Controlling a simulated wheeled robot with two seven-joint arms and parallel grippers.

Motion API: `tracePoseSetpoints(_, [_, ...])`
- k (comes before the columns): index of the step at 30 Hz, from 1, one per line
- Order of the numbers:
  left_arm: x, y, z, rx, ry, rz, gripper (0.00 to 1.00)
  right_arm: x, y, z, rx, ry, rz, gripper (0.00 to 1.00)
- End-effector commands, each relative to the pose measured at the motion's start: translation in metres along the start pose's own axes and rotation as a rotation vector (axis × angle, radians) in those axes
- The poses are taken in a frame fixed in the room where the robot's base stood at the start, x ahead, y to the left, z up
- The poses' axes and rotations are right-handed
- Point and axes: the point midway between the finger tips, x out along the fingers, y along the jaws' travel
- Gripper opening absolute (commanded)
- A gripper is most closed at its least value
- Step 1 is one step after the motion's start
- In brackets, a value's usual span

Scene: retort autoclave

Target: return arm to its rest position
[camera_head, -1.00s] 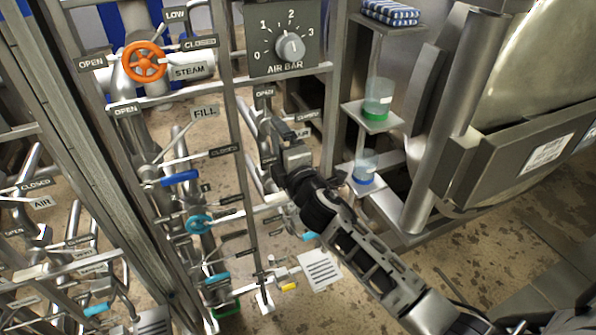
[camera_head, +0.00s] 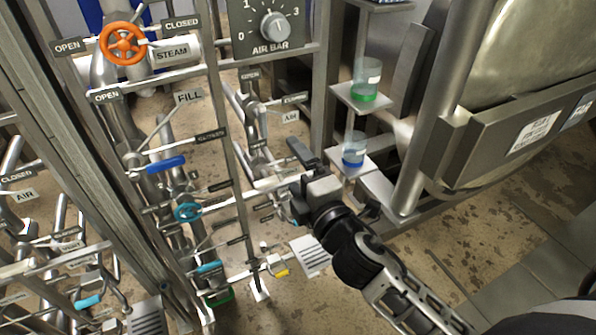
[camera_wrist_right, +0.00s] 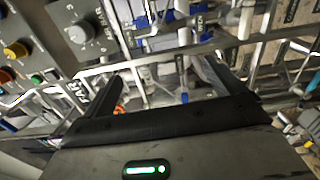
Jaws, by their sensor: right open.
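My right arm comes in from the lower right of the head view. Its gripper (camera_head: 293,178) is open, with nothing between its fingers, in front of the pipe rack below the air bar dial (camera_head: 274,26). In the right wrist view both black fingers (camera_wrist_right: 168,82) are spread apart, with pipes and valves behind them. The gripper hides part of the lower pipework and stands left of the blue-based glass (camera_head: 353,150). Whether it touches any pipe is hard to tell. My left gripper is not in view.
An orange steam wheel (camera_head: 122,43), a blue fill lever (camera_head: 166,164) and a teal wheel (camera_head: 187,212) sit on the rack to the left. A green-based glass (camera_head: 366,80) stands on a shelf by the large metal vessel (camera_head: 535,70). Open floor lies at lower right.

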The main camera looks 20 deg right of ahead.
Motion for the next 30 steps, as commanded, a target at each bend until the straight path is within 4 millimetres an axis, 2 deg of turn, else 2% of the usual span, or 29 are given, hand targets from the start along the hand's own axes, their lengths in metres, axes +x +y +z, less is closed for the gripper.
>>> tracePoseSetpoints(7, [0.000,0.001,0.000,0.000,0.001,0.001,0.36,0.000,-0.001,0.000,0.002,0.000,-0.002,0.95])
tracePoseSetpoints(9, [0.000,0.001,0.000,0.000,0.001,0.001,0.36,-0.003,-0.008,-0.001,0.042,0.002,-0.024,0.95])
tracePoseSetpoints(11, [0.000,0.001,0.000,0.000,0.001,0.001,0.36,-0.010,-0.025,-0.003,0.135,0.003,-0.074,0.95])
tracePoseSetpoints(14, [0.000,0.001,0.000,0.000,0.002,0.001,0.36,-0.034,-0.070,-0.009,0.417,-0.012,-0.219,0.95])
tracePoseSetpoints(18, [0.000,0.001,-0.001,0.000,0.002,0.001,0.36,-0.084,-0.136,-0.026,0.907,-0.103,-0.450,0.95])
tracePoseSetpoints(21, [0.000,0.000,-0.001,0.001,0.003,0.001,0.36,-0.118,-0.167,-0.037,1.199,-0.197,-0.571,0.95])
tracePoseSetpoints(25, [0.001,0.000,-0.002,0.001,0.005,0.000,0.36,-0.147,-0.188,-0.047,1.433,-0.293,-0.658,0.95])
tracePoseSetpoints(30, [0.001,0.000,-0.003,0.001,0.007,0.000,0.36,-0.154,-0.193,-0.051,1.501,-0.321,-0.679,0.95])
